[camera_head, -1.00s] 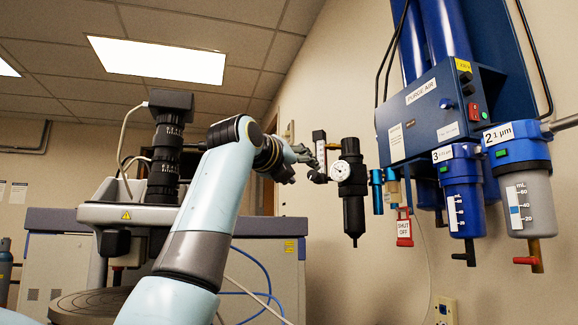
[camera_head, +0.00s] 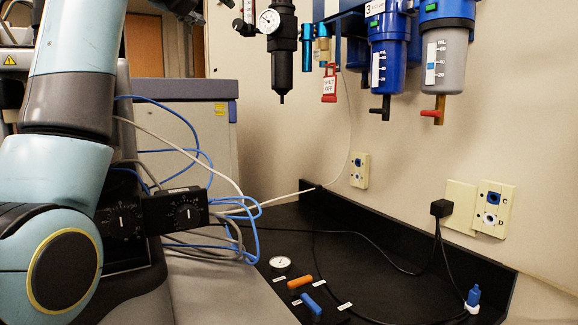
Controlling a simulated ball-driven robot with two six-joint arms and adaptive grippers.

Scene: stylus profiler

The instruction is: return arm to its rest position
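My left arm, light blue with grey and dark joints, fills the left side of the head view and rises out of the top edge. A dark piece at the top edge (camera_head: 190,12) looks like the underside of my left wrist or gripper. Its fingertips are cut off, so I cannot tell whether it is open. It is left of a black filter regulator (camera_head: 282,52) with a round white gauge (camera_head: 268,21). My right gripper is out of view.
A blue purge-air unit with filter bowls (camera_head: 388,68) (camera_head: 445,60) hangs on the wall. Below is a black bench (camera_head: 385,235) with a small dial (camera_head: 280,263), orange handle (camera_head: 300,282), blue handle (camera_head: 311,304) and cables. A black knob box (camera_head: 176,212) stands beside my arm.

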